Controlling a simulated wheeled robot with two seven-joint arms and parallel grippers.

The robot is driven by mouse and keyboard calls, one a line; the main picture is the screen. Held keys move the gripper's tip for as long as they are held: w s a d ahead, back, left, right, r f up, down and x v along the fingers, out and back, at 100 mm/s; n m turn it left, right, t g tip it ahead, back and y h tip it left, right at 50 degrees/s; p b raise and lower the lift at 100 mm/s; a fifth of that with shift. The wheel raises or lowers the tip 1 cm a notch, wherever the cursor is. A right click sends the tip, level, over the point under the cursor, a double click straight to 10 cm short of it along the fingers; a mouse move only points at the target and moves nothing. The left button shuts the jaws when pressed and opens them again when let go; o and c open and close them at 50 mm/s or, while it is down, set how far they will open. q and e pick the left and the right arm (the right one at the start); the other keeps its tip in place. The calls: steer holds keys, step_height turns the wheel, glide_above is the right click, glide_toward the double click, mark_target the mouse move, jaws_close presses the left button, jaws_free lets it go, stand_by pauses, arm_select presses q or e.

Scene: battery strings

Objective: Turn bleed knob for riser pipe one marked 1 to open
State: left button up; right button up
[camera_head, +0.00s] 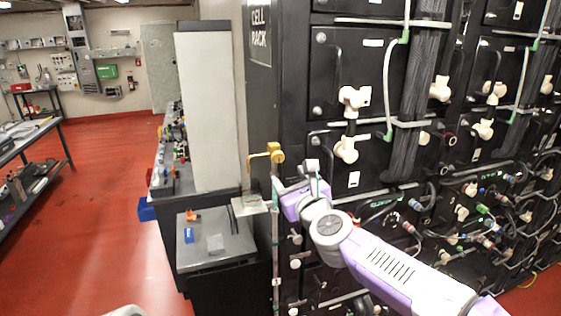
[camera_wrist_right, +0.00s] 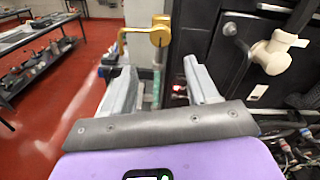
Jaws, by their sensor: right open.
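A brass fitting with a round knob (camera_head: 275,153) sits at the top of a thin vertical pipe (camera_head: 275,245) at the left edge of the cell rack. In the right wrist view the brass knob (camera_wrist_right: 160,32) shows just beyond and above the fingertips. I cannot read a mark 1 on it. My right gripper (camera_head: 296,180) is open and empty, just below and in front of the brass fitting. Its two grey fingers (camera_wrist_right: 158,72) stand apart, with part of the green and white pipe (camera_wrist_right: 157,85) visible between them.
The black cell rack (camera_head: 335,65) with white valves (camera_head: 354,98) and hoses fills the right side. A small plate (camera_head: 249,205) juts out left of the gripper. A dark cabinet (camera_head: 214,252) stands below it. Red floor (camera_head: 110,200) is open at left.

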mark_target(279, 158)
steer(key=shift+m, duration=0.3)
steer(key=x, duration=0.2)
steer(key=r+p+x, duration=0.1)
steer(key=x, duration=0.2)
steer(key=p+x, duration=0.1)
steer(key=x, duration=0.1)
steer(key=shift+w+a+r, duration=0.1)
steer(key=shift+w+r, duration=0.15)
steer(key=shift+r, duration=0.05)
steer(key=c, duration=1)
steer(key=shift+c, duration=0.2)
